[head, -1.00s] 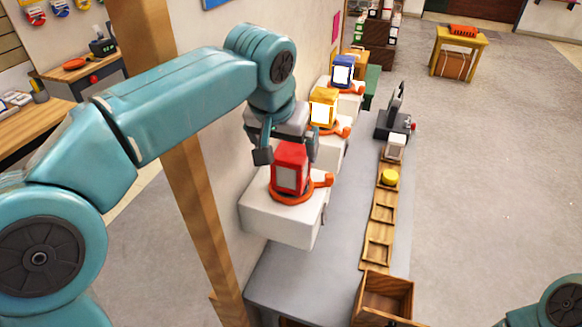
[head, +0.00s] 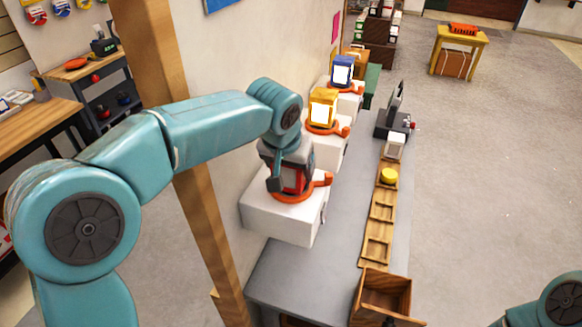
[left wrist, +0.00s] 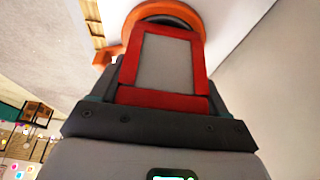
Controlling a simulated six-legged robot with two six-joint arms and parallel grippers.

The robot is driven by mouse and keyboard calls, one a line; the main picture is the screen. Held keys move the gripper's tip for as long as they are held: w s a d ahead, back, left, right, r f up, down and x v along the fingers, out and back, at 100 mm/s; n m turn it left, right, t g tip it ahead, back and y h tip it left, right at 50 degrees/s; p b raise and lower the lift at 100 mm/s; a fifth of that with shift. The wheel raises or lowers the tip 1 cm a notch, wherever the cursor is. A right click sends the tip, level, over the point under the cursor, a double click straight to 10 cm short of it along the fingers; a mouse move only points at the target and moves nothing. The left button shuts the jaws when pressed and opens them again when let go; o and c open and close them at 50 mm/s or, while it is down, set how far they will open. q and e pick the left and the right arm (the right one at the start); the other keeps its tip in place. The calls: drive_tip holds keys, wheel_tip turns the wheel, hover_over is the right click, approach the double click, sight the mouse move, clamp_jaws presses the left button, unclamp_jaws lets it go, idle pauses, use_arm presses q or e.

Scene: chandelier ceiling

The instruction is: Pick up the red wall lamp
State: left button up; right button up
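The red wall lamp (head: 293,181) has a red frame, a pale panel and a round orange base. It stands on the nearest white block by the wall. My left gripper (head: 289,183) is down over it from above, one finger on each side. In the left wrist view the lamp (left wrist: 165,62) lies between the two dark fingers (left wrist: 163,92), very close to both. I cannot tell whether they press on it. The gripper hides the lamp's top in the head view. My right gripper is out of view; only part of its arm shows at bottom right.
A yellow lamp (head: 322,108) and a blue lamp (head: 342,71) stand on white blocks behind. A wooden tray (head: 377,250) with a yellow piece (head: 389,175) lies on the grey table (head: 340,235). An open wooden box (head: 385,297) is in front. A wooden post (head: 190,190) stands left.

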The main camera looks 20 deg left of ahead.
use_arm(q)
drive_tip(key=shift+w+d, duration=0.1)
drive_tip(key=c, duration=0.5)
drive_tip(key=shift+c, duration=0.2)
drive_tip(key=shift+r, duration=0.15)
